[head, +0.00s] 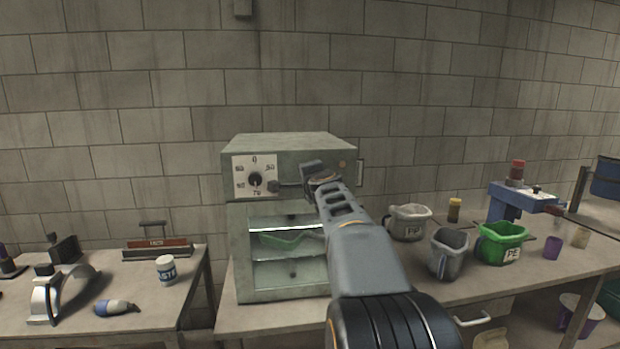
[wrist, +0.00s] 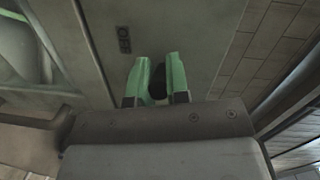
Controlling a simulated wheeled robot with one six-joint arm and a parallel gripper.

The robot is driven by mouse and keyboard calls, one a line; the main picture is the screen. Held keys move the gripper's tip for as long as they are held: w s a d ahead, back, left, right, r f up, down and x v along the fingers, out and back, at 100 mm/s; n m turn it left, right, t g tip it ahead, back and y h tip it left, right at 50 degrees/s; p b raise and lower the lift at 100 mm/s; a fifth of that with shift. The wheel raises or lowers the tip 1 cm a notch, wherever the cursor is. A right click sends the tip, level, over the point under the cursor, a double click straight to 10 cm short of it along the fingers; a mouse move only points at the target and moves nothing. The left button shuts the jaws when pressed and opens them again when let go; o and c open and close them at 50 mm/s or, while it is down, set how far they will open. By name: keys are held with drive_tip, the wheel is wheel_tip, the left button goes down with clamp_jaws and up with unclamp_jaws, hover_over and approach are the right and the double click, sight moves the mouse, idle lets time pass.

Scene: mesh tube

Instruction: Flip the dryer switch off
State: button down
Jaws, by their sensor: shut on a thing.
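The dryer (head: 238,245) is a grey-green cabinet on the bench in the head view, with a dial (head: 255,179) at the left of its upper panel. My gripper (head: 308,176) is at the front of that panel, right of the dial, and my arm covers part of the dryer. In the wrist view, the green fingers of my gripper (wrist: 158,75) are closed around a dark, stubby switch (wrist: 157,92) on the panel face. The switch is hidden in the head view, so I cannot tell its position. A small marked plate (wrist: 124,40) is beside it.
An orange lamp (head: 342,163) is at the panel's right. A green tray (head: 285,241) sits inside the dryer's lower window. Grey and green buckets (head: 500,243) stand on the bench to the right. A separate table (head: 180,290) with a white jar (head: 166,270) is at left.

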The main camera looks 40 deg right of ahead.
drive_tip(key=shift+w+a+m+g+h+p, duration=0.2)
drive_tip(key=shift+m+g+h+p, duration=0.3)
drive_tip(key=shift+h, duration=0.5)
drive_tip(key=shift+d, duration=0.1)
drive_tip(key=c, duration=1.1)
unclamp_jaws()
drive_tip(key=p+v, duration=0.2)
drive_tip(key=v, duration=1.2)
